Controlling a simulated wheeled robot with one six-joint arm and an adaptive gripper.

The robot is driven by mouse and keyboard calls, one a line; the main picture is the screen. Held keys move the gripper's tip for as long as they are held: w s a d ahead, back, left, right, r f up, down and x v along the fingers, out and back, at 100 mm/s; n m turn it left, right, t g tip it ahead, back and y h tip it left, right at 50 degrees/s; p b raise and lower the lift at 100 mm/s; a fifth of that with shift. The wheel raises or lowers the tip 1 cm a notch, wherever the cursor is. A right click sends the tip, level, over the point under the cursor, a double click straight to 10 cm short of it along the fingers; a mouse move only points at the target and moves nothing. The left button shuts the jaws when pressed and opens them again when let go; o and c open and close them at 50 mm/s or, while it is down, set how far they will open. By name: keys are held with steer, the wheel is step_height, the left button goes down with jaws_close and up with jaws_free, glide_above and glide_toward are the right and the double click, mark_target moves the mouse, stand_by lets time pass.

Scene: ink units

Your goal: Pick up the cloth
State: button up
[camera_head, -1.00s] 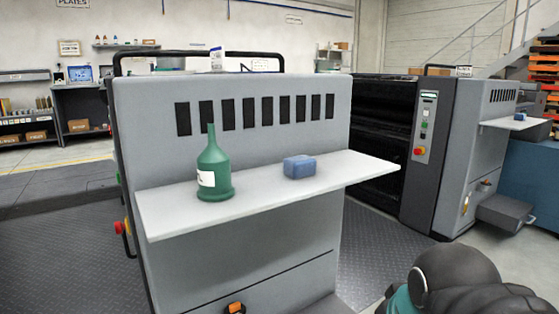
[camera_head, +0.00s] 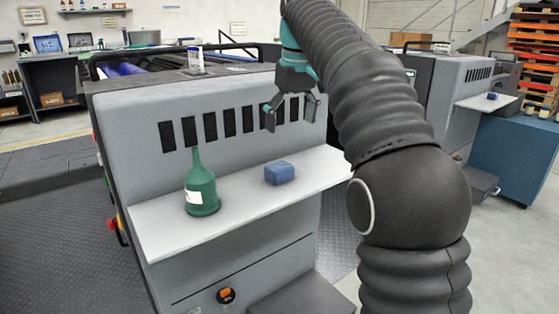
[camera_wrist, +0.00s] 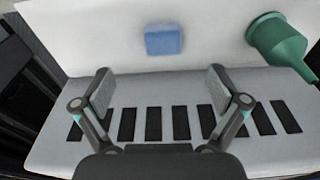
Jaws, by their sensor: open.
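The cloth (camera_head: 279,173) is a small blue folded block lying on a white shelf (camera_head: 160,232) on the front of a grey machine. In the wrist view the cloth (camera_wrist: 163,40) lies beyond my fingertips, near the middle. My gripper (camera_head: 291,112) is open and empty, above the cloth and in front of the machine's slotted panel. In the wrist view my gripper's fingers (camera_wrist: 161,92) are spread wide, with nothing between them.
A green bottle with a narrow neck (camera_head: 201,191) stands on the shelf left of the cloth; it also shows in the wrist view (camera_wrist: 279,44). The shelf between them is clear. A second grey machine (camera_head: 440,100) with its own shelf stands at the right.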

mark_target(280, 165)
steer(key=f, duration=0.2)
steer(key=w+a+f+b, duration=0.1)
steer(key=f, duration=0.2)
steer(key=w+f+b, duration=0.1)
steer(key=f, duration=0.1)
steer(key=shift+w+a+f, duration=0.15)
steer(key=shift+a+f, duration=0.15)
steer(key=shift+w+a+f+b, duration=0.15)
steer(key=shift+f+b, duration=0.1)
steer(key=shift+f, duration=0.6)
steer(key=shift+w+a+f+b, duration=0.15)
steer(key=shift+f+b, duration=0.15)
steer(key=shift+f, duration=0.6)
steer(key=shift+w+a+f+b, duration=0.15)
steer(key=shift+f+b, duration=0.1)
steer(key=shift+f, duration=0.6)
steer(key=c, duration=1)
